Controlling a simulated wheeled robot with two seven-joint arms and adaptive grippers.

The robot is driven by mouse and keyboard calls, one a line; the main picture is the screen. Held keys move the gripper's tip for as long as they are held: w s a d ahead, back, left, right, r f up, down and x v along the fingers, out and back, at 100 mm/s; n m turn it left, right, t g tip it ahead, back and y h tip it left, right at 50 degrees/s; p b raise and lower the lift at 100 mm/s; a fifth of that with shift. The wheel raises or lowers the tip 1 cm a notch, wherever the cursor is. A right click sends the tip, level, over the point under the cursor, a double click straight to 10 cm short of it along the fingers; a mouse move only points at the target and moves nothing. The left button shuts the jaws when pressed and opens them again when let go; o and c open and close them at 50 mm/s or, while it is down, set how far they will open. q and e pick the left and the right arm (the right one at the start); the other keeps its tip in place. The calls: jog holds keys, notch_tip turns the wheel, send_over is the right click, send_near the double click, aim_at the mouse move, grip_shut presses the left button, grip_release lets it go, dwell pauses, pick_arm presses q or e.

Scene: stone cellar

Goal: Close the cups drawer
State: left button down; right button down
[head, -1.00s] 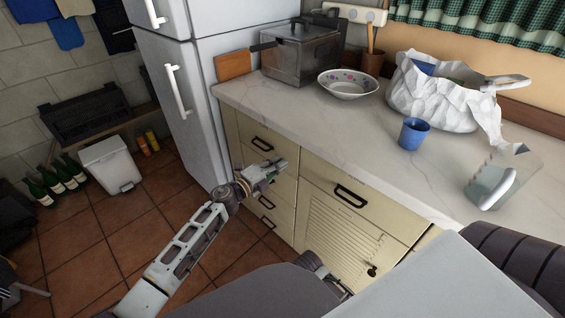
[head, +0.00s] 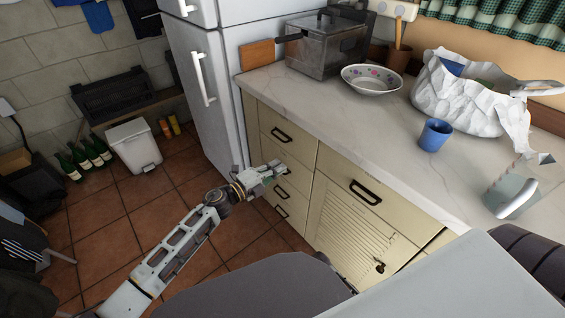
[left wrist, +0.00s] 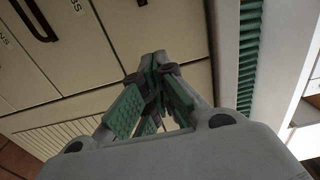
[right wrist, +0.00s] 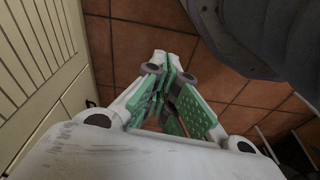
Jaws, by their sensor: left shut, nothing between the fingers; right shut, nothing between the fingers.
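The pale cream cabinet has a stack of drawers with dark handles. Its top drawer (head: 283,140) and the lower drawers (head: 270,199) look flush. The drawer between them is partly hidden behind my left gripper (head: 277,169), so I cannot tell if it stands out. No label reads as cups; the left wrist view shows only partial lettering on the drawer fronts (left wrist: 60,60). My left gripper is shut and empty, its tips close to the drawer fronts; I cannot tell if they touch. My right gripper (right wrist: 165,75) is shut and empty above the floor tiles, beside a slatted cabinet door.
A fridge (head: 200,90) stands left of the cabinet.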

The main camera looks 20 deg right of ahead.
pick_arm(q)
jog(key=shift+v, duration=1.2)
pick_arm(e)
jog(key=shift+w+d+f, duration=0.1)
jog(key=shift+d+f, duration=0.15)
jog(key=shift+f, duration=0.55)
